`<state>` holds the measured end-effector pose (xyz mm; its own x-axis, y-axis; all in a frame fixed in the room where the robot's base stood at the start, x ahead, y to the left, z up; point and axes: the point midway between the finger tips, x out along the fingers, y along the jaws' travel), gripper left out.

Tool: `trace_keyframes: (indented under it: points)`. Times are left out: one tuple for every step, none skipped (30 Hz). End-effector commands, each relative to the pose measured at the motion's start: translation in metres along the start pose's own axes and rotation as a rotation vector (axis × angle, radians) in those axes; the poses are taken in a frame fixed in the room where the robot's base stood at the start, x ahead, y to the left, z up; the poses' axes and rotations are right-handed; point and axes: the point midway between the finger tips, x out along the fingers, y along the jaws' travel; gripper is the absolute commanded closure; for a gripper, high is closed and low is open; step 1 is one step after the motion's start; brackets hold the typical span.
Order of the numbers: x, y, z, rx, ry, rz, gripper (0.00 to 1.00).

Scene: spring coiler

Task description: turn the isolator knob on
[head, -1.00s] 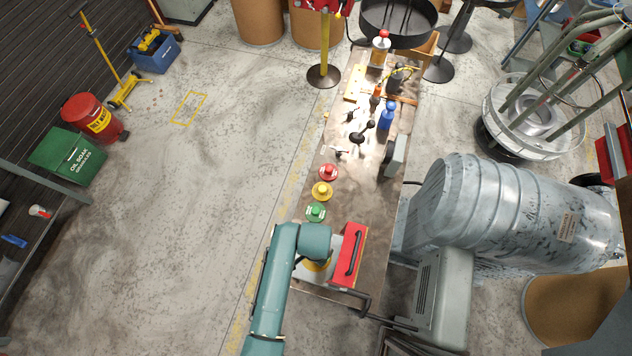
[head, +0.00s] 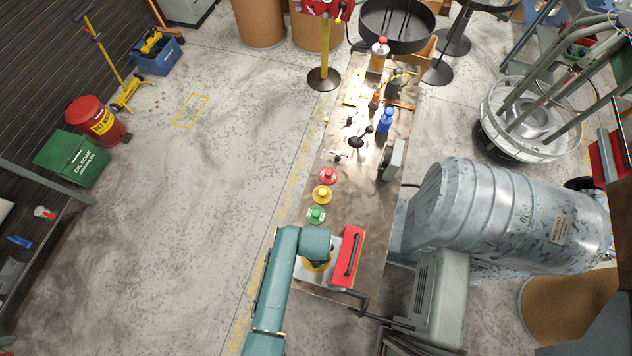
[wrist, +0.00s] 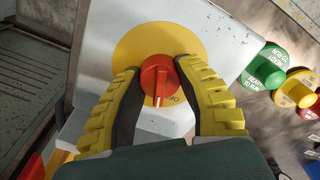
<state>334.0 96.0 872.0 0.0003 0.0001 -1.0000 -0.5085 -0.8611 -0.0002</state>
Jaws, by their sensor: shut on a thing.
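The isolator knob (wrist: 159,80) is red with a raised grip bar and sits on a round yellow plate (wrist: 135,47) on a pale grey box (wrist: 95,75). In the wrist view my gripper (wrist: 160,72) has its two yellow ribbed fingers on either side of the knob, shut on it. The knob's bar points roughly up and down in that view. Part of the lettering on the plate shows below right of the knob; the rest is hidden. In the head view my arm covers the knob, and the grey box (head: 336,271) shows beside my gripper (head: 318,266).
Green (head: 316,215), yellow (head: 321,194) and red (head: 328,175) buttons line the bench (head: 352,210) beyond my gripper. A red box with a black handle (head: 349,256) stands close on the right. A large grey motor (head: 510,215) is further right. Floor at left is open.

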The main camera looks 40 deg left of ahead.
Motion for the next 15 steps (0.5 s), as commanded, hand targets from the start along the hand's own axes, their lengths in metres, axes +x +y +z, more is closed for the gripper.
trace_keyframes:
  points:
    - [-0.0001, 0.0017, 0.0014, 0.045, -0.003, 0.003, 1.0]
    - [0.0, 0.0018, 0.0014, 0.073, -0.004, 0.003, 1.0]
    - [0.0002, 0.0019, 0.0015, 0.111, -0.004, 0.003, 1.0]
    - [0.0003, 0.0018, 0.0015, 0.139, -0.004, 0.003, 1.0]
    - [0.0004, 0.0018, 0.0015, 0.168, -0.003, 0.003, 1.0]
    - [0.0004, 0.0016, 0.0014, 0.206, -0.003, 0.003, 1.0]
    - [0.0004, 0.0016, 0.0013, 0.234, -0.003, 0.003, 1.0]
    - [0.0005, 0.0016, 0.0014, 0.263, -0.003, 0.003, 1.0]
    - [0.0006, 0.0016, 0.0014, 0.301, -0.003, 0.003, 1.0]
    - [0.0007, 0.0015, 0.0013, 0.329, -0.003, 0.003, 1.0]
    - [0.0007, 0.0014, 0.0012, 0.358, -0.003, 0.002, 1.0]
    - [0.0008, 0.0015, 0.0013, 0.395, -0.003, 0.003, 1.0]
    - [0.001, 0.0017, 0.0014, 0.424, -0.003, 0.003, 1.0]
    - [0.0012, 0.002, 0.0016, 0.453, -0.003, 0.004, 1.0]
    - [0.0014, 0.0021, 0.0017, 0.49, -0.003, 0.004, 1.0]
